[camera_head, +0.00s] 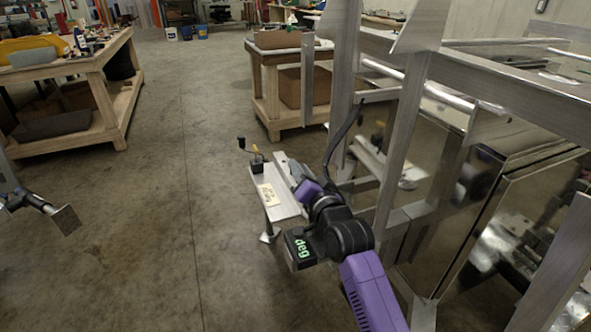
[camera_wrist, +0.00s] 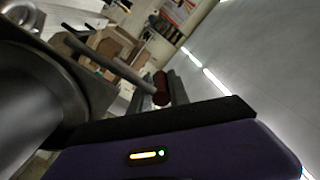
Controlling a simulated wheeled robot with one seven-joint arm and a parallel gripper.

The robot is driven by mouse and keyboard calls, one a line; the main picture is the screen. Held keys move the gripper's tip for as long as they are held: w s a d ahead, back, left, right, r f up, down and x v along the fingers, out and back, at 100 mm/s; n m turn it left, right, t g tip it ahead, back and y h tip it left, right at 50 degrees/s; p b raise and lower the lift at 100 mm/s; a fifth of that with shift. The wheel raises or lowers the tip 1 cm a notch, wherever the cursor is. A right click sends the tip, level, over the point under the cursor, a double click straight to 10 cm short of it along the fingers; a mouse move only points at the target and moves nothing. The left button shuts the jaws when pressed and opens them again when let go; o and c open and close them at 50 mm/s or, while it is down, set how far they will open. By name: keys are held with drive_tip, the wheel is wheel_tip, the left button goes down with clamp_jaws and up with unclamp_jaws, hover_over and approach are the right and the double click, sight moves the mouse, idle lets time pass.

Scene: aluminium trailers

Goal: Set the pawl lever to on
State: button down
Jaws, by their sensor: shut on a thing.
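My gripper (camera_wrist: 168,90) is shut on the dark red tip of a thin grey lever (camera_wrist: 133,76), seen in the wrist view. The lever runs from the upper left down to the fingers. It looks like the pawl lever, but its on and off marks cannot be read. In the head view, my gripper (camera_head: 291,170) is above a narrow metal plate (camera_head: 285,206) at the trailer's front. The fingertips and the lever are too small to make out there. A small device with a black crank knob (camera_head: 241,143) stands at the plate's far end.
The aluminium trailer frame (camera_head: 398,150) rises close on the right of my arm. A pale label (camera_head: 268,194) is on the plate. Wooden workbenches (camera_head: 112,110) stand at the back left. A metal jack-like part (camera_head: 62,215) juts in at the left edge. The concrete floor between is clear.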

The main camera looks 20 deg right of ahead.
drive_tip(key=shift+d+f+m, duration=0.35)
drive_tip(key=shift+d+m, duration=0.45)
drive_tip(key=shift+m, duration=0.2)
drive_tip(key=shift+f, duration=0.1)
drive_tip(key=c, duration=1.4)
unclamp_jaws()
drive_tip(key=shift+o, duration=0.4)
drive_tip(key=shift+d+r, duration=0.15)
drive_tip(key=shift+r, duration=0.15)
wheel_tip(320, 180, up, 20)
drive_tip(key=p, duration=0.2)
drive_tip(key=shift+p, duration=0.4)
